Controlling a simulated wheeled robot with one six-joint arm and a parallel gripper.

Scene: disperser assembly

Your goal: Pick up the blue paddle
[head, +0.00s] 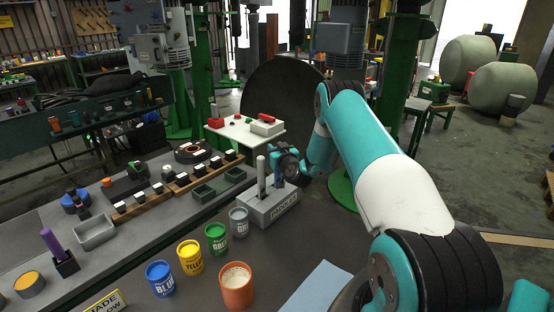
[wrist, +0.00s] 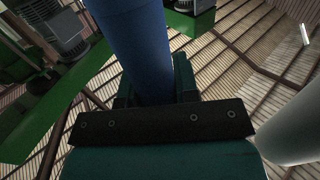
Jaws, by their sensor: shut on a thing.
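The blue paddle shows in the wrist view as a thick blue handle (wrist: 138,45) rising between the jaws of my gripper (wrist: 155,95). My gripper is shut on this handle. In the head view my gripper (head: 284,168) is at the grey paddle holder (head: 272,209), on its right side. The blue paddle is mostly hidden there behind the gripper, and I cannot tell whether its lower end is still in the holder. A pale grey paddle handle (head: 261,168) stands upright in the holder, left of the gripper. A pale cylinder (wrist: 292,125) also shows at the right of the wrist view.
Blue (head: 161,279), yellow (head: 190,257), green (head: 216,238) and grey (head: 239,221) cans line up left of the holder. An orange cup (head: 236,286) stands in front. Wooden racks (head: 180,185) and trays lie behind. A light blue sheet (head: 318,287) lies at the front.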

